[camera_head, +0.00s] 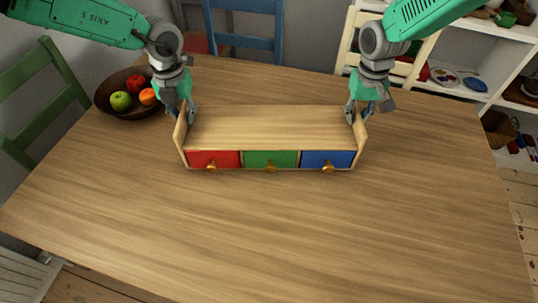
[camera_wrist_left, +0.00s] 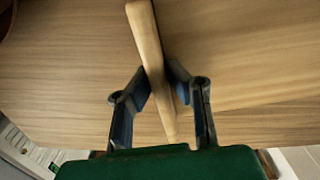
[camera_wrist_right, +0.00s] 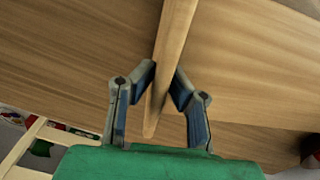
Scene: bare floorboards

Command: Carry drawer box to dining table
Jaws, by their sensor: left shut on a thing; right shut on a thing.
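The drawer box (camera_head: 268,125) is a wooden box with red, green and blue drawer fronts, each with a gold knob. It is upright on or just above the dining table (camera_head: 270,230); I cannot tell whether it touches. My left gripper (camera_head: 183,113) is shut on its left side panel, which also shows in the left wrist view (camera_wrist_left: 150,55). My right gripper (camera_head: 356,111) is shut on its right side panel, seen in the right wrist view (camera_wrist_right: 172,45). All three drawers look closed.
A dark bowl (camera_head: 112,90) with apples and an orange stands left of the box, close to my left gripper. Green (camera_head: 38,90), blue (camera_head: 245,38) and cream (camera_head: 395,62) chairs surround the table. White shelves (camera_head: 500,60) stand at the right back. The table's front is clear.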

